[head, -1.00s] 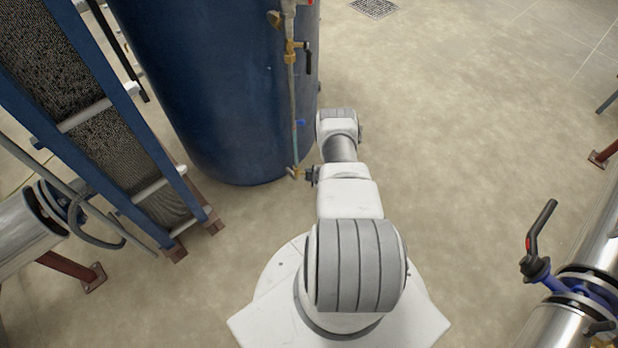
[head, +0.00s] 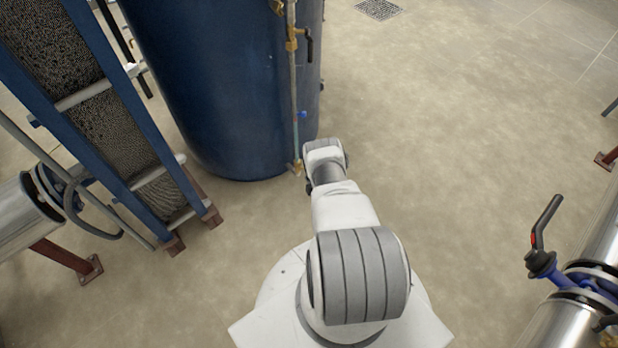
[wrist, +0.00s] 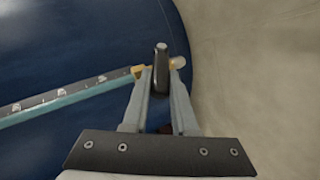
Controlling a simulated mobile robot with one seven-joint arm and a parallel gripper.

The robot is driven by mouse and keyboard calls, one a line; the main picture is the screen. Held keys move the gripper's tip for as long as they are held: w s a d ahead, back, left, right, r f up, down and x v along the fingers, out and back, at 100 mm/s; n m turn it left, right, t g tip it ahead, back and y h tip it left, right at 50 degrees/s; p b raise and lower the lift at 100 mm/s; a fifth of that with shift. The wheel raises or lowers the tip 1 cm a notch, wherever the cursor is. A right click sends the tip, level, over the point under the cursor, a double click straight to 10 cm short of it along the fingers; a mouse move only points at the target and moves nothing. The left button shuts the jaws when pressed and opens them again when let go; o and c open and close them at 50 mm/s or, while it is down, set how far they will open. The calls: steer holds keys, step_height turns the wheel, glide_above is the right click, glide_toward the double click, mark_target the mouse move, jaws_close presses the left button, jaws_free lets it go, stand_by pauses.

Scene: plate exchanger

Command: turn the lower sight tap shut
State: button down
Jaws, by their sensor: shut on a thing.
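The lower sight tap (head: 298,168) is a small brass fitting at the foot of the sight glass on the blue tank, beside my arm's far end in the head view. In the wrist view its dark lever (wrist: 161,72) stands between the fingertips of my gripper (wrist: 161,82). My gripper is shut on this lever. Brass (wrist: 138,72) shows just left of the fingers, and a pale rounded end shows to their right. The fingers hide most of the tap's body. My gripper is hidden in the head view.
The blue tank (head: 225,95) stands close behind the tap. The sight glass (head: 295,80) runs up its side to an upper tap (head: 292,45) with a black lever. A plate exchanger (head: 135,178) stands left. Steel piping with a valve (head: 541,262) is right. Floor between is open.

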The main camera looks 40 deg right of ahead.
stand_by(0.4)
steer(key=c, duration=0.7)
jaws_free()
steer(key=shift+r, duration=0.1)
